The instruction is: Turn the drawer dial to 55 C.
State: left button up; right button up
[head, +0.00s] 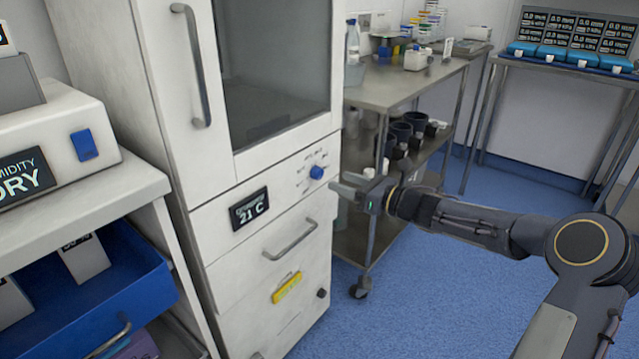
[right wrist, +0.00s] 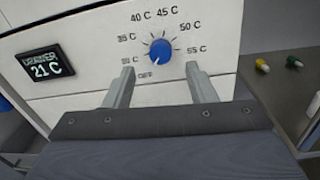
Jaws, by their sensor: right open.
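The blue drawer dial (head: 317,172) is on the white cabinet's front panel. In the right wrist view the dial (right wrist: 160,51) is ringed by marks from OFF at lower left, up over 40 C and 45 C, to 55 C at right. Its pale pointer mark seems to face lower left, towards OFF. The dark drawer display (head: 249,209) reads 21 C. My right gripper (head: 343,182) is open and empty, just right of and in front of the dial. In the right wrist view its fingers (right wrist: 160,85) stand apart on either side below the dial, not touching it. My left gripper is out of view.
A drawer handle (head: 290,240) juts out below the dial, and a tall door handle (head: 194,66) above left. A steel trolley (head: 405,82) with bottles and dark cups stands right of the cabinet. An open blue drawer (head: 140,290) sits at lower left. The blue floor (head: 430,310) in front is clear.

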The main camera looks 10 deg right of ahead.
aim_at(321, 174)
jog(key=x, duration=0.5)
jog(key=shift+w+a, duration=0.15)
jog(key=c, duration=1)
